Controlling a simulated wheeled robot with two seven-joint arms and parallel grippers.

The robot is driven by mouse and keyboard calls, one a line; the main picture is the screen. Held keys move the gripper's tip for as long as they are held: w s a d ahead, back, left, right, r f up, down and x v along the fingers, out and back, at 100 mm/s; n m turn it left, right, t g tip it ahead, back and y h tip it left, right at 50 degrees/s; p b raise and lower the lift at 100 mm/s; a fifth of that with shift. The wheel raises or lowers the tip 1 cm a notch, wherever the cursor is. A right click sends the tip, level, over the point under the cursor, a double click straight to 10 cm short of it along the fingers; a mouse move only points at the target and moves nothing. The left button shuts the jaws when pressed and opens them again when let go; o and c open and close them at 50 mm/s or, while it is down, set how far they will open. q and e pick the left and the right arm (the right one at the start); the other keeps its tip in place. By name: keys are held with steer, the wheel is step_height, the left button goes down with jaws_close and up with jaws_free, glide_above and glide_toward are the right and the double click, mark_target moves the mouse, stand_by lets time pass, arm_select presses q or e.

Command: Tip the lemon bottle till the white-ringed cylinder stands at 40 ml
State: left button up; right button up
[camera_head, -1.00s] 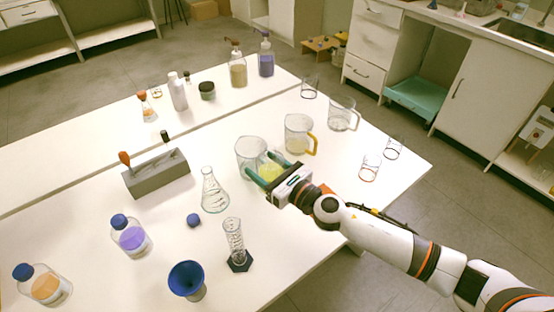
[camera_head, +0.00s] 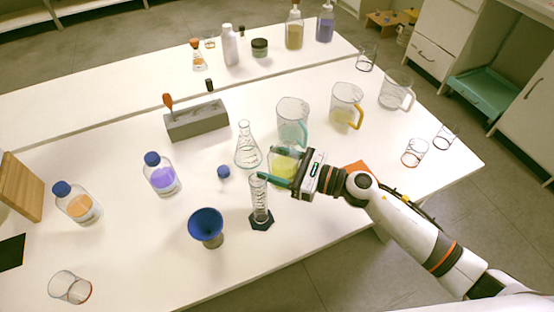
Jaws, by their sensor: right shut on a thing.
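My right gripper (camera_head: 285,174) is shut on the lemon bottle (camera_head: 282,160), a clear bottle with yellow liquid. Its teal fingers hide part of the bottle, and its mouth is hard to make out. The bottle looks roughly upright. A clear graduated cylinder (camera_head: 260,200) with a dark hexagonal base (camera_head: 261,220) stands upright just in front of the gripper, slightly left. One finger overlaps the cylinder's top in the picture; I cannot tell whether they touch. No liquid is clear in the cylinder, and its ring colour is too small to tell. My left gripper is not in view.
A blue funnel (camera_head: 206,226), a loose blue cap (camera_head: 223,172) and a conical flask (camera_head: 247,148) stand left of the gripper. A teal-handled beaker (camera_head: 292,118) and a yellow-handled jug (camera_head: 346,103) stand behind. Purple (camera_head: 161,176) and orange (camera_head: 78,204) bottles are farther left.

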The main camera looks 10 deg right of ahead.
mark_target(273, 154)
steer(key=shift+s+a+r+n+h+p, duration=0.15)
steer(key=shift+r+n+h+p, duration=0.1)
steer(key=shift+n+p, duration=0.55)
steer(key=shift+s+a+r+n+h+p, duration=0.1)
steer(key=shift+r+n+h+p, duration=0.1)
steer(key=shift+n+p, duration=0.55)
stand_by(0.5)
steer(key=shift+n, duration=0.75)
steer(key=shift+s+a+r+p, duration=0.1)
steer(key=shift+r+p, duration=1.8)
steer(key=shift+p, duration=0.3)
steer(key=shift+s+a+r+p, duration=0.1)
steer(key=shift+r+p, duration=1.75)
steer(key=shift+p, duration=0.3)
stand_by(0.9)
